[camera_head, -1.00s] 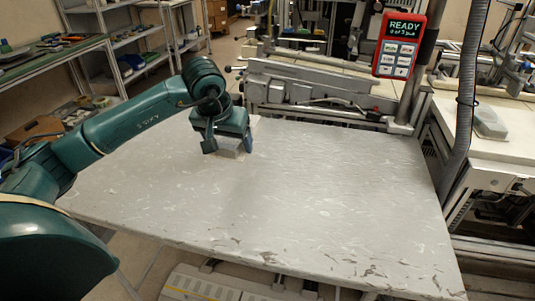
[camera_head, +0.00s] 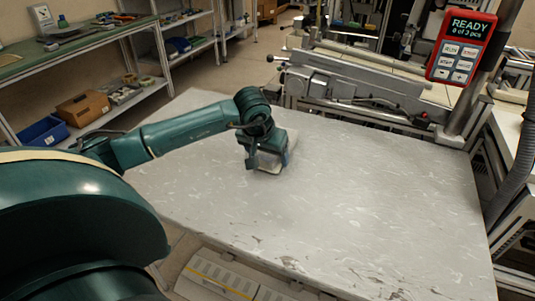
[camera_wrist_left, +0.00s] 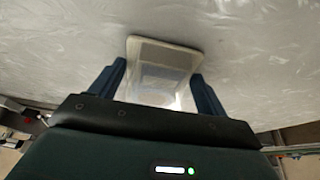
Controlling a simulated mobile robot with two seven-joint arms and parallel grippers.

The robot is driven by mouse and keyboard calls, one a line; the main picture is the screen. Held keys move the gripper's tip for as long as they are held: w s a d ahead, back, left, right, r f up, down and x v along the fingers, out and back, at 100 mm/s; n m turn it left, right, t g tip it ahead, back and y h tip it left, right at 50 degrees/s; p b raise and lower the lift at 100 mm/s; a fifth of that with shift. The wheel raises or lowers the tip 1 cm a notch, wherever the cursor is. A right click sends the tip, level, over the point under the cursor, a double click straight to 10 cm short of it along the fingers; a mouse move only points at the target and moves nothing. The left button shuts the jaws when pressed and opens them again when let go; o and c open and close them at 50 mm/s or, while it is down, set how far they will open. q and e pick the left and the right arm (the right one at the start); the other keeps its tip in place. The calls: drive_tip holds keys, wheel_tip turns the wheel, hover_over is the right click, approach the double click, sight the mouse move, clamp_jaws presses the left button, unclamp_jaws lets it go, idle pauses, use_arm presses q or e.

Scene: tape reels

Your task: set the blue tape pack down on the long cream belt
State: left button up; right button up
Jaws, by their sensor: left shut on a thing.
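My left gripper (camera_head: 267,164) is over the far part of the grey table, shut on a pale, boxy pack (camera_head: 268,158). A long cream belt (camera_head: 437,92) seems to run behind the metal machine at the table's far edge, mostly hidden. My right gripper is not in view.
The scuffed grey table (camera_head: 370,210) is broad and clear to the right and front. A red control box (camera_head: 460,45) reading READY, 0 of 3 pcs, hangs at back right by a post. Metal machinery (camera_head: 345,85) lines the far edge. Shelves (camera_head: 175,55) stand at left.

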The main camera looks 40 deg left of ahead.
use_arm(q)
drive_tip(key=shift+f, duration=0.1)
drive_tip(key=shift+f, duration=0.15)
drive_tip(key=o, duration=1.1)
